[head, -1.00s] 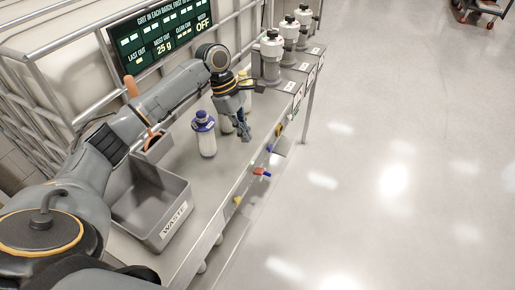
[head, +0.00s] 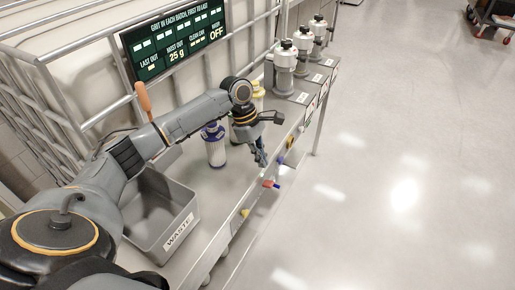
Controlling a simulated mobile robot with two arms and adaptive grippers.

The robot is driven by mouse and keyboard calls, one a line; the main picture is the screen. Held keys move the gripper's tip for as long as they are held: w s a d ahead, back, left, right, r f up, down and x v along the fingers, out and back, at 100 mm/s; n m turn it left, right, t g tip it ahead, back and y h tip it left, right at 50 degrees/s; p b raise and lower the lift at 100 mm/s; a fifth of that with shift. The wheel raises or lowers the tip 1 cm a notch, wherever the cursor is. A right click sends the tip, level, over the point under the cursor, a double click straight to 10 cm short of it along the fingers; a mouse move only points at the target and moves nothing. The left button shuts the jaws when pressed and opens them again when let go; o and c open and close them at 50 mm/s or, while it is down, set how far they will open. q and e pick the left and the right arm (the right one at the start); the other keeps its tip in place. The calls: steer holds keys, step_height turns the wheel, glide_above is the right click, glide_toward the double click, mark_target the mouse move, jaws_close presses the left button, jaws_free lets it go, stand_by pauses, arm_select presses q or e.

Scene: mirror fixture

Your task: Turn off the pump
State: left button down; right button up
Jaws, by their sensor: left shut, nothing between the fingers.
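No part in view is clearly marked as the pump. Several small coloured handles run along the bench's front edge, among them a red one (head: 271,184) and a yellow one (head: 244,213). My left gripper (head: 261,159) points down near that edge, just above and behind the red handle in the picture. It is shut and empty; whether it touches anything I cannot tell. A dark display (head: 175,42) above the bench reads "25 g" and "OFF" among smaller text. My right gripper is out of view.
A grey WASTE bin (head: 158,215) is nearer. Three lidded canisters (head: 285,62) stand at the far end.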

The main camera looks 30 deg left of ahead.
mark_target(271, 183)
arm_select(q)
steer(key=x, duration=0.6)
steer(key=shift+d+f, duration=0.15)
steer(key=shift+f, duration=0.45)
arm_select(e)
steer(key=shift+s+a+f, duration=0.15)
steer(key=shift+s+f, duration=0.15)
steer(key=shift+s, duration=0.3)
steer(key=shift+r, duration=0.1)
